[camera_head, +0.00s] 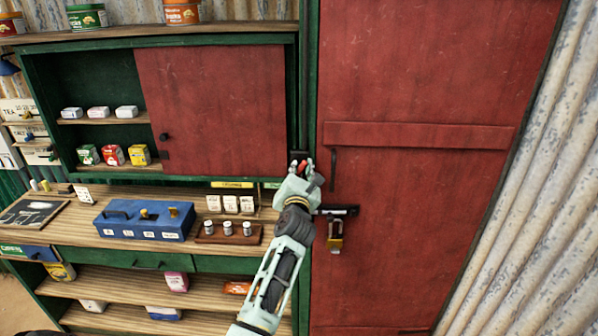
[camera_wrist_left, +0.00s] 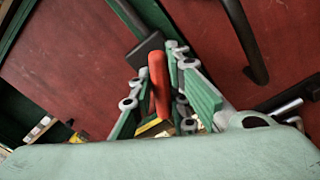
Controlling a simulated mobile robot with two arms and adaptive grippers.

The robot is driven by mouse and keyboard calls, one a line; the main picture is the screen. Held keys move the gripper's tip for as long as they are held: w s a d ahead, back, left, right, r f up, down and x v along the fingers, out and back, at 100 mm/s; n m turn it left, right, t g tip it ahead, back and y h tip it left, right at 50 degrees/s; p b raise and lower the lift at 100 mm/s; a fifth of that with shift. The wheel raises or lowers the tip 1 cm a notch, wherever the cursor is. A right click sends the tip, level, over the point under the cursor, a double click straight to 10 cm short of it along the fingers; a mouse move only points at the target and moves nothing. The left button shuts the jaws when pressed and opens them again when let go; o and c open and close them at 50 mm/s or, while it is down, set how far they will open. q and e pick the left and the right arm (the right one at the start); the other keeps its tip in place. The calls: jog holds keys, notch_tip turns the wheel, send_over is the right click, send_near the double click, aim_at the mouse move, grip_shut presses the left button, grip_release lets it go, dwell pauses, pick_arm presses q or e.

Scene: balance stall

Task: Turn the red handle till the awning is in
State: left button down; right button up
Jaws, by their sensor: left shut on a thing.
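The red handle (camera_wrist_left: 158,84) stands between the fingers of my left gripper (camera_wrist_left: 163,98) in the left wrist view. It joins a dark crank arm (camera_wrist_left: 145,50) beside the green post. In the head view my left gripper (camera_head: 306,172) is at the post between the red sliding panel and the red door, and a bit of the red handle (camera_head: 303,163) shows at its fingertips. The gripper is shut on the handle. The awning is not in view. My right gripper is not in view.

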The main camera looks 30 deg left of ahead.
pick_arm(q)
jog(key=n, duration=0.3)
jog(key=shift+f+n, duration=0.3)
jog(key=shift+f, duration=0.1)
jog(key=n, duration=0.3)
jog(key=shift+n+b, duration=0.3)
jog(key=shift+b, duration=0.05)
jog(key=n+b, duration=0.1)
jog(key=n, duration=0.2)
jog(key=shift+f+n, duration=0.1)
jog(key=shift+n, duration=0.3)
jog(key=n+b, duration=0.1)
jog(key=n, duration=0.1)
jog(key=shift+s+n+b, duration=0.1)
jog(key=shift+n+b, duration=0.2)
jog(key=shift+b, duration=0.05)
jog(key=shift+a+f+n+b, duration=0.1)
jog(key=shift+n+b, duration=0.6)
jog(key=shift+n, duration=0.2)
jog(key=n+b, duration=0.6)
jog(key=b, duration=0.2)
jog(key=shift+n, duration=0.4)
jog(key=shift+r+n+b, duration=0.2)
jog(key=shift+n+b, duration=0.8)
jog(key=shift+b, duration=0.4)
jog(key=shift+r, duration=0.1)
